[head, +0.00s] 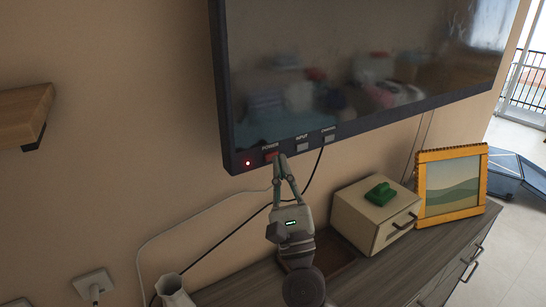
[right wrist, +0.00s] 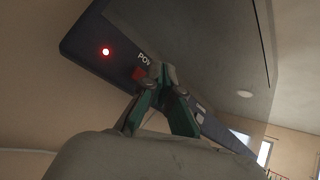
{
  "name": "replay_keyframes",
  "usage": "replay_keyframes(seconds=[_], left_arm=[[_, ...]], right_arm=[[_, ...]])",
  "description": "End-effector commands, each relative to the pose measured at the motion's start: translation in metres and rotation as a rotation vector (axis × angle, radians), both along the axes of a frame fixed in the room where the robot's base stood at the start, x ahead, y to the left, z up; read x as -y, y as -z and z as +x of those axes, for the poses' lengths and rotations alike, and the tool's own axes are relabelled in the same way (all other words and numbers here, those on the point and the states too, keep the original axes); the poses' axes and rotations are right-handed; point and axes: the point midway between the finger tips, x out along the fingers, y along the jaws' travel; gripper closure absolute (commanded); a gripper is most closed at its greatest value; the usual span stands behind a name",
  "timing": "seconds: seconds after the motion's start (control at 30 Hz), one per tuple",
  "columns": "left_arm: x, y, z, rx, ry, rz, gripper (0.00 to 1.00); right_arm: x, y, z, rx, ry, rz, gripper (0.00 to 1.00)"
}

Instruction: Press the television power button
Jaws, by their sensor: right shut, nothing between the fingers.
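The television (head: 350,75) hangs on the wall with a dark screen that shows reflections. Its lower bezel carries a red power button (head: 271,156) labelled POWER, with INPUT and CHANNEL buttons to its right. A small red light (head: 248,163) glows left of the power button. My right gripper (head: 279,160) is shut and empty, pointing up with its fingertips at the power button. In the right wrist view the fingertips (right wrist: 158,72) overlap the red button (right wrist: 139,73) and partly hide it; I cannot tell if they touch it. My left gripper is not in view.
Below the television a dark wooden cabinet (head: 353,286) holds a small drawer box (head: 358,220) with a green object (head: 381,193) on top, and a framed picture (head: 451,186). Cables hang along the wall. A wooden shelf (head: 22,112) juts out at the left.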

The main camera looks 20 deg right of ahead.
Motion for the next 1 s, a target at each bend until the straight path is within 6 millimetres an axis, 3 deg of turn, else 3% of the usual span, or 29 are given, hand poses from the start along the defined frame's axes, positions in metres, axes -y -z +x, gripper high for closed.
replay_keyframes(seconds=[1.0], left_arm=[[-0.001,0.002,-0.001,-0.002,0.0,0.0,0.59]], right_arm=[[-0.002,0.0,0.012,0.0,0.0,0.0,1.0]])
